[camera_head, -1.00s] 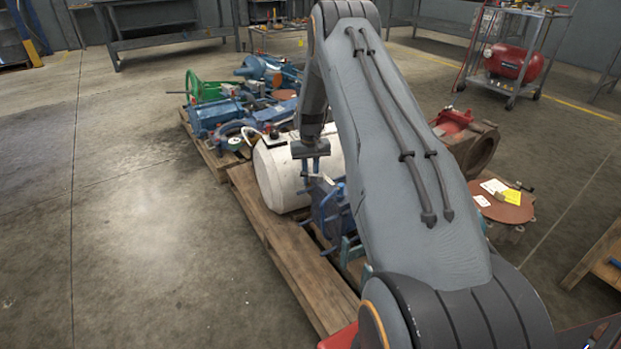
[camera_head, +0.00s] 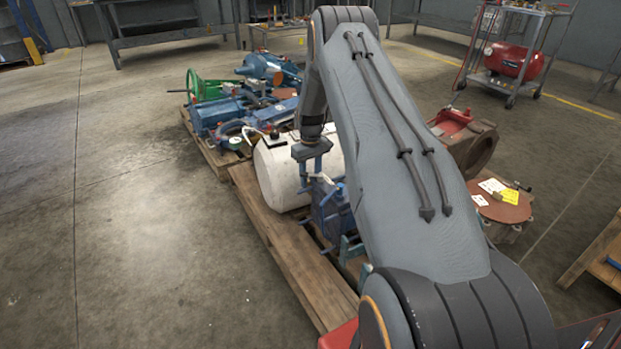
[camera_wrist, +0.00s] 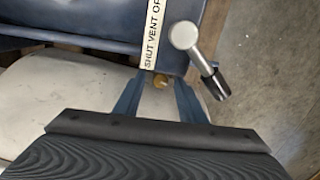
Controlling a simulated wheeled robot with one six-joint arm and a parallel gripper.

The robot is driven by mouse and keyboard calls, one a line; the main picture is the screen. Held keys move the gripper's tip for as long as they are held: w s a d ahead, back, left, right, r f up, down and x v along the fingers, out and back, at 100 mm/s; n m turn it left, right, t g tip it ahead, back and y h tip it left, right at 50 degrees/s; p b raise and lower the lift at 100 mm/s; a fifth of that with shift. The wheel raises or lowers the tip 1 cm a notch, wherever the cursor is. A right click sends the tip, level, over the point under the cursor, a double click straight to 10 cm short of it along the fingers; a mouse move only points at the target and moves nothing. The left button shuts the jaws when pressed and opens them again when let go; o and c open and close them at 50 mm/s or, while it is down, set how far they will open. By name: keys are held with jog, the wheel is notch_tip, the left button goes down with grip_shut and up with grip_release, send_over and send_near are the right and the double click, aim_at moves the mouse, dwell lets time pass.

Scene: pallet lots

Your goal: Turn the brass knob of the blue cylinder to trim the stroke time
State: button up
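A small brass knob (camera_wrist: 161,80) shows in the wrist view at the lower edge of a blue body (camera_wrist: 100,28), just below a strip label reading "SHUT VENT OP", cut off by the frame. I take this body for the blue cylinder. My gripper (camera_wrist: 159,88) has its two blue-grey fingers apart, one on each side of the knob. I cannot tell how near the fingers are in depth. In the head view my gripper (camera_head: 311,172) hangs over the blue unit (camera_head: 331,212) beside the white tank. The knob cannot be made out there.
A lever (camera_wrist: 205,62) with a silver round hub and black grip stands close right of my fingers. The white tank (camera_head: 268,178) lies to the left on a wooden pallet (camera_head: 290,258). Several other machine parts crowd the pallets. Open concrete floor lies left.

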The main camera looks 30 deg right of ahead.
jog(key=shift+r, duration=0.15)
notch_tip(320, 180, up, 8)
jog(key=shift+f+p, duration=0.2)
jog(key=shift+p, duration=0.75)
